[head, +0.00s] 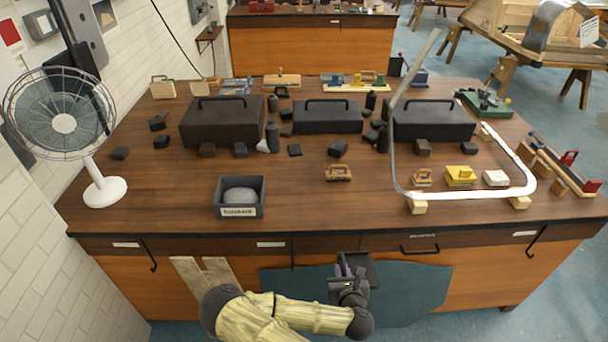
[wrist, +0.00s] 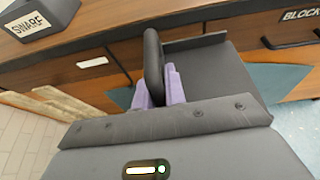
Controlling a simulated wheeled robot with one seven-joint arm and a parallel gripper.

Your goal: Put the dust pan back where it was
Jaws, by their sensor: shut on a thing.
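The dust pan (head: 358,262) is a dark grey pan in front of the workbench, at the lower middle of the head view. In the wrist view the dust pan (wrist: 235,75) shows its flat pan behind and a black upright handle. My gripper (head: 343,272), with purple fingers, is shut on the handle; the fingers (wrist: 160,88) sit on either side of it in the wrist view. The pan is held off the bench top, near the drawer fronts. Part of the pan is hidden by my wrist in the wrist view.
The wooden bench top (head: 300,205) is clear along its front middle. A grey swarf box (head: 228,210) with a rounded grey lump stands at the front left. A fan (head: 103,190) is at the far left. A curved strip (head: 455,195) on wooden blocks lies right. Toolboxes (head: 222,125) stand behind.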

